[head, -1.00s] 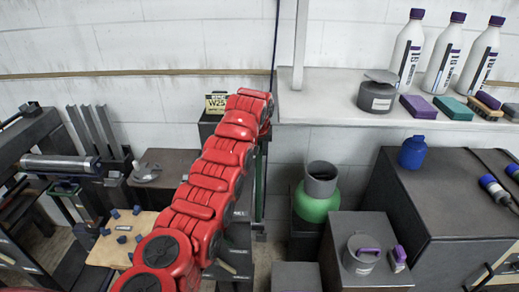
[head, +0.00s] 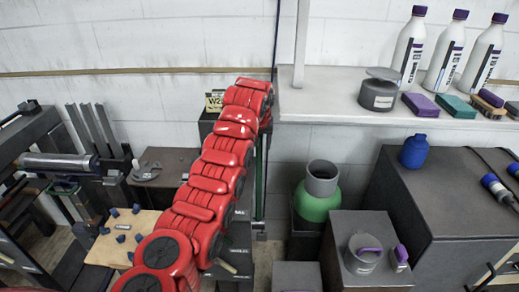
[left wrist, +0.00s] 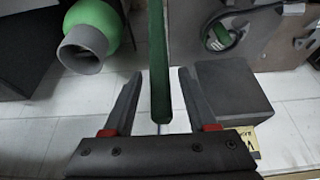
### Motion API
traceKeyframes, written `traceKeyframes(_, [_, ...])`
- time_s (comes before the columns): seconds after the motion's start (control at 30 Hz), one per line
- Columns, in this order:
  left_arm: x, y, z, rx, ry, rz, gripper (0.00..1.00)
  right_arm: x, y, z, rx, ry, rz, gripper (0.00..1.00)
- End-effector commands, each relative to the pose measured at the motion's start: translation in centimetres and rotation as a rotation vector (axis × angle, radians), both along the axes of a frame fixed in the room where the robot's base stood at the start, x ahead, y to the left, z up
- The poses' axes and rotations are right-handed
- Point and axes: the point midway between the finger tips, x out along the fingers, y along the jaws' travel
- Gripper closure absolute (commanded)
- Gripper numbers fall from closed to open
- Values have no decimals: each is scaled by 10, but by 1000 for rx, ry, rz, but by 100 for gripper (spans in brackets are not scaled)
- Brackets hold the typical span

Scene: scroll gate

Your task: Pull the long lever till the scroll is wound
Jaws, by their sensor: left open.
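A long green bar (left wrist: 158,60), which looks like the lever, runs between the fingers of my left gripper (left wrist: 160,85) in the left wrist view. The fingers are open on either side of it. I cannot tell whether either finger touches it. In the head view a thin green upright (head: 259,185) shows just right of my red arm, and my arm hides the gripper and much of what stands behind it. I cannot make out the scroll for sure. My right gripper is not in view.
A grey box (left wrist: 232,92) sits close right of the fingers in the left wrist view, with a yellow label (left wrist: 246,138) below it. A green pot (head: 317,203) stands right of my arm, beside dark cabinets. A metal roller (head: 58,162) is at the left.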

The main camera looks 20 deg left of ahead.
Motion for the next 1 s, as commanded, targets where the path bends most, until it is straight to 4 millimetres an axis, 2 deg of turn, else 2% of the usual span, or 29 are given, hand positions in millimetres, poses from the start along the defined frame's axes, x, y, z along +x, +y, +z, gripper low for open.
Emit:
traceKeyframes(0.03, [-4,-2,11,1,-7,0,43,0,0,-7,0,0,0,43])
traceKeyframes(0.3, [-33,-9,81,2,-7,0,43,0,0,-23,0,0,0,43])
traceKeyframes(0.57, [-44,-10,106,3,0,3,43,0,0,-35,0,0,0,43])
traceKeyframes(0.6, [-46,-11,118,1,-1,3,43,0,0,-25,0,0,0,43])
traceKeyframes(0.7, [-51,-13,128,0,0,2,43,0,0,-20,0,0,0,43])
traceKeyframes(1.0, [-54,-14,132,1,1,2,43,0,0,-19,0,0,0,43])
